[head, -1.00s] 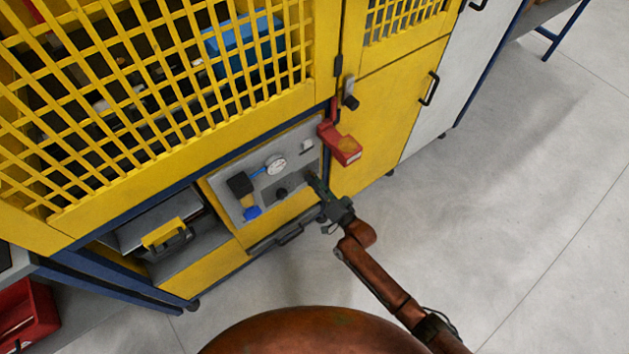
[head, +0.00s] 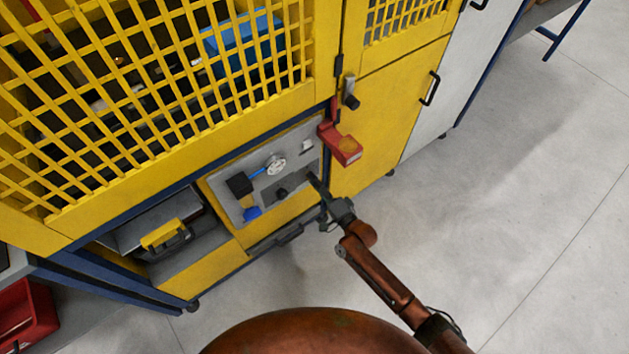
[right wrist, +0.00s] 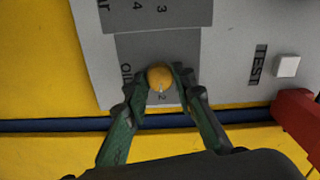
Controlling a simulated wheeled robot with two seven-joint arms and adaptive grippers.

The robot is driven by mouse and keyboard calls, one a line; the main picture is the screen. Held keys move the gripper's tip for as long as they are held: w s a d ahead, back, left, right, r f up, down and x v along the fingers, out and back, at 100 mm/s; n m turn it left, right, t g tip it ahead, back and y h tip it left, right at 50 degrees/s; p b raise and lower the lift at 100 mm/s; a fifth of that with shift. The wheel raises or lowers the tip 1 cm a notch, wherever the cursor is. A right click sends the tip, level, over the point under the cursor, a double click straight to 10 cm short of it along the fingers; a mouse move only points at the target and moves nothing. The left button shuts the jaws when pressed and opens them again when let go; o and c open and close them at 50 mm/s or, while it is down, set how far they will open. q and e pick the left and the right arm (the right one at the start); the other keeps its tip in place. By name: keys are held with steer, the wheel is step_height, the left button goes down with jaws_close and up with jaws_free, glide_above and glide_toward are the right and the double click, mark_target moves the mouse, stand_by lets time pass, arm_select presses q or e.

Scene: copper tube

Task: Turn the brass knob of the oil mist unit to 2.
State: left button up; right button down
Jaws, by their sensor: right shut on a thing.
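The brass knob (right wrist: 160,77) sits on a dark grey plate (right wrist: 133,48) lettered "OIL", part of the grey panel. A small pale mark shows on its lower edge, close to a "2" printed just below. My right gripper (right wrist: 160,82) is shut on the knob, one fingertip on each side. In the head view my right gripper (head: 316,183) reaches the right part of the panel (head: 220,204) from the lower right and hides the knob. Other numbers of the oil scale are hidden or unreadable. My left gripper is not in view.
A white button (right wrist: 288,66) marked "TEST" and a red bracket-like part (head: 340,148) lie near the knob. A round gauge (head: 276,166), a black knob (head: 281,193) and a blue-bottomed filter (head: 252,213) are further left. Open floor (head: 480,240) lies to the right.

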steer(key=c, duration=1.6)
jaws_free()
steer(key=v, duration=1.2)
